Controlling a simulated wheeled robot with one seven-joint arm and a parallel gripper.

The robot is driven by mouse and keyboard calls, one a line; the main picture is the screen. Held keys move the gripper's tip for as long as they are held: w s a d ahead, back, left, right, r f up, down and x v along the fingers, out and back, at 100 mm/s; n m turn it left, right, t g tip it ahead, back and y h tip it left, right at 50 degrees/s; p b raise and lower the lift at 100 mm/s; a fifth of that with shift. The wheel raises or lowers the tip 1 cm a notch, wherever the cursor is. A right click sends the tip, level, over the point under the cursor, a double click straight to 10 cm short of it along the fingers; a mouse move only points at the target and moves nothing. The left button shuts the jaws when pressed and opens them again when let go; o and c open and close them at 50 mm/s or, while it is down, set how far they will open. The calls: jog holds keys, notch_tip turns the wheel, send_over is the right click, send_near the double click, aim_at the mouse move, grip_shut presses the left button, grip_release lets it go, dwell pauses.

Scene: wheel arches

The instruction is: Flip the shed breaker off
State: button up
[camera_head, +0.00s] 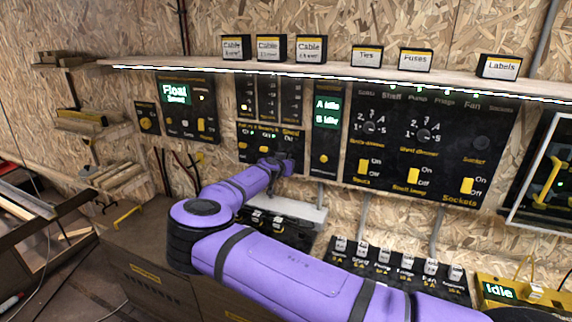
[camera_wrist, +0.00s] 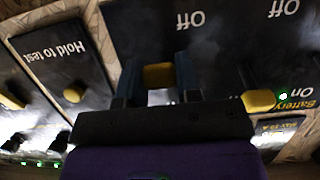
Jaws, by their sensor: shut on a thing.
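The breaker panel (camera_head: 244,155) is a small black panel in the middle of the wall. The word "Shed" shows at its top right in the head view. My gripper (camera_head: 283,165) is at this right end and covers the switch there. In the wrist view, which is upside down, my gripper (camera_wrist: 158,78) is shut on a yellow switch lever (camera_wrist: 158,75), one finger on each side. The lever lies close to a partly hidden word at the gripper and apart from the "Off" lettering. Its name label is hidden in the wrist view.
A second yellow switch (camera_wrist: 258,101) sits beside the held one, by a lit green dot. A "Hold to test" panel (camera_wrist: 75,62) adjoins on the other side. A large switch panel (camera_head: 430,145) is to the right, under a shelf (camera_head: 340,84).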

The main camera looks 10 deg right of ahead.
jog(key=shift+f, duration=0.1)
dwell(0.3)
jog(key=o, duration=0.9)
jog(key=v, duration=1)
jog(key=shift+s+a, duration=0.25)
jog(key=shift+s, duration=0.05)
